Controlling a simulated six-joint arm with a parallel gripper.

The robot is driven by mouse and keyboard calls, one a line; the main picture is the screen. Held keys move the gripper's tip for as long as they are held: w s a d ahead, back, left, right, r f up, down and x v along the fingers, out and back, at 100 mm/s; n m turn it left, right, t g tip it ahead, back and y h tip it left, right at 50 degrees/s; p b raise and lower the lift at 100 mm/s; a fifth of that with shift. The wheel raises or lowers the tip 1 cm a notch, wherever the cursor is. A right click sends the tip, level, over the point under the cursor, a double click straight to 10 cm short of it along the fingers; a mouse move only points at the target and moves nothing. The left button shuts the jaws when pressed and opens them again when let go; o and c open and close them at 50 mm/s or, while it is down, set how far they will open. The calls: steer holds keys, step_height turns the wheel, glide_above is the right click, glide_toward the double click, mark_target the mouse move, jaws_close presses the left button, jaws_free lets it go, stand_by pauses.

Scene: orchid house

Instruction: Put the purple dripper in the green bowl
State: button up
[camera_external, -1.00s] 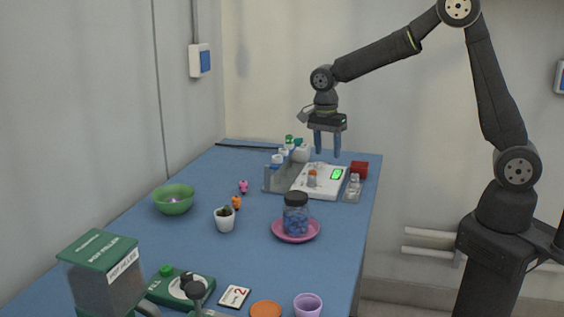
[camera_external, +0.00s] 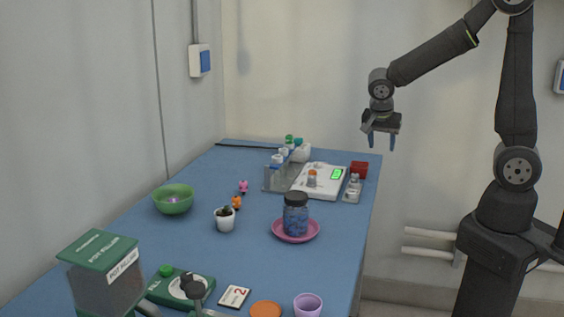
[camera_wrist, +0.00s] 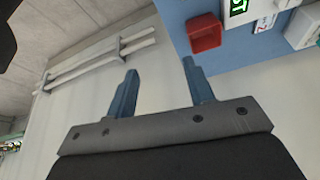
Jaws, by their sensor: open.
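The green bowl (camera_external: 174,201) stands on the left side of the blue table, with a small pale purple thing (camera_external: 173,199) inside it. That thing is too small to tell whether it is the purple dripper. A light purple cup (camera_external: 308,306) stands at the near edge of the table; I cannot tell if it is a dripper. My gripper (camera_external: 380,141) is open and empty, raised beyond the table's right edge, far from the bowl. In the wrist view the fingers (camera_wrist: 160,68) are apart with nothing between them.
A red box (camera_external: 359,169) and a white scale (camera_external: 318,181) are at the table's far right; the red box also shows in the wrist view (camera_wrist: 204,33).

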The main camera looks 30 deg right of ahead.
steer(key=shift+a+f, duration=0.55)
steer(key=shift+a, duration=0.3)
steer(key=w+a+m+g+y, duration=0.1)
steer(key=w+a, duration=0.2)
steer(key=a, duration=0.4)
steer(key=w+a+m+g+y, duration=0.1)
steer(key=w+a+g, duration=0.1)
steer(key=a, duration=0.5)
steer(key=shift+w+y, duration=0.4)
steer(key=shift+w, duration=0.3)
